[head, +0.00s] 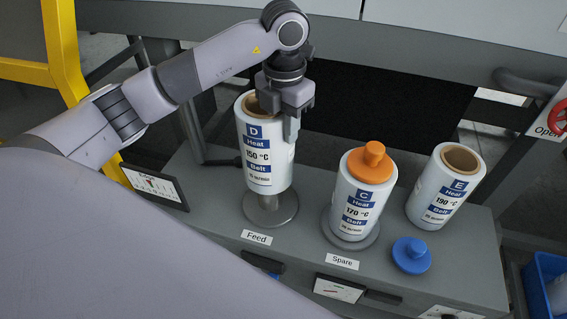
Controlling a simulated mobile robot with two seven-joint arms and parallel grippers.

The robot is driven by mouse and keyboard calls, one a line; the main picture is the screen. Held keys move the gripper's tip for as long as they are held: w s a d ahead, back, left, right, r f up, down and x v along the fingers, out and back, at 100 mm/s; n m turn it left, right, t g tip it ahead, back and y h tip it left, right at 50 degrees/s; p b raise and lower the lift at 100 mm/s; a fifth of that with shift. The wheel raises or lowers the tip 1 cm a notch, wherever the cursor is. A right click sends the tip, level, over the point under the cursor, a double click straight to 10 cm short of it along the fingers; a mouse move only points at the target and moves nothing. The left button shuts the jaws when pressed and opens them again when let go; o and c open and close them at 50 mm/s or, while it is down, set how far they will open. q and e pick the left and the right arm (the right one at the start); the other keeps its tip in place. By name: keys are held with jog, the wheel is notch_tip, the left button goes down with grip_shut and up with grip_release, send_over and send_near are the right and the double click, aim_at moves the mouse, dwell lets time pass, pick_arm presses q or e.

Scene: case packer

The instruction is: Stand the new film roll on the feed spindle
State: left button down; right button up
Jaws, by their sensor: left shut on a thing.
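My left gripper (290,122) points down and is shut on the rim of a white film roll marked D, 150 °C (262,172). The roll is upright, its brown core open at the top and partly hidden by the gripper. It is held above the round grey base of the feed spindle (271,211), behind the "Feed" label. A short length of grey post shows between roll and base; how far the post reaches into the core is hidden. My right gripper is not in view.
Roll C (352,213) stands on the spare spindle with an orange cap (371,162) on top. Roll E (440,198) stands uncapped at the right. A blue cap (411,256) lies on the grey bench (464,268) in front. A yellow frame (62,50) rises at left.

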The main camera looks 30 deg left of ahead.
aim_at(284, 163)
pick_arm(q)
notch_tip(284, 163, down, 10)
jog(key=shift+f, duration=0.1)
dwell(0.4)
jog(key=shift+f, duration=0.1)
jog(key=c, duration=0.9)
grip_release()
jog(key=shift+f, duration=0.1)
